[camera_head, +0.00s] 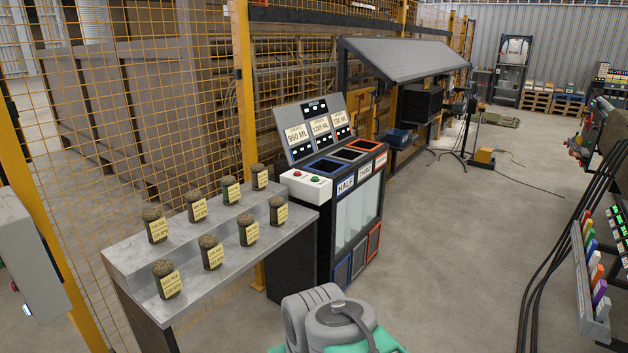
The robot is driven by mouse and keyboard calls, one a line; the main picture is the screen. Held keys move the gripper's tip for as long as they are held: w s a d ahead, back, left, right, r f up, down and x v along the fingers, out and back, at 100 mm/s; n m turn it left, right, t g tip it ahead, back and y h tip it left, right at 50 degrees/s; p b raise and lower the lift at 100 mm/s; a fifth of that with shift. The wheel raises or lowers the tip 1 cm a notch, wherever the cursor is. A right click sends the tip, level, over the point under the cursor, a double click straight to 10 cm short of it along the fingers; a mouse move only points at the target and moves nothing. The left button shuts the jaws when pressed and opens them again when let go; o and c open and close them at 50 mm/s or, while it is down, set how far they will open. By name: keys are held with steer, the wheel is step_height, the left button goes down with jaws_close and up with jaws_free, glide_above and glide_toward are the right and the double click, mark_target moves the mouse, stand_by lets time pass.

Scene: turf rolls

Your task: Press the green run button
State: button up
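A small green button (316,179) sits on top of a white control box (307,187) at the left side of the sorting machine (341,215). A small red button (297,173) sits to the left of the green one on the same box. Nothing covers or touches either button. Grey and teal parts of my own arm show at the bottom centre, in front of the machine. My gripper is not in view.
A stepped grey bench (190,262) with several labelled turf rolls (154,225) stands left of the machine. The machine has open top bins and a slanted label panel (317,128). Yellow mesh fencing (205,90) runs behind.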

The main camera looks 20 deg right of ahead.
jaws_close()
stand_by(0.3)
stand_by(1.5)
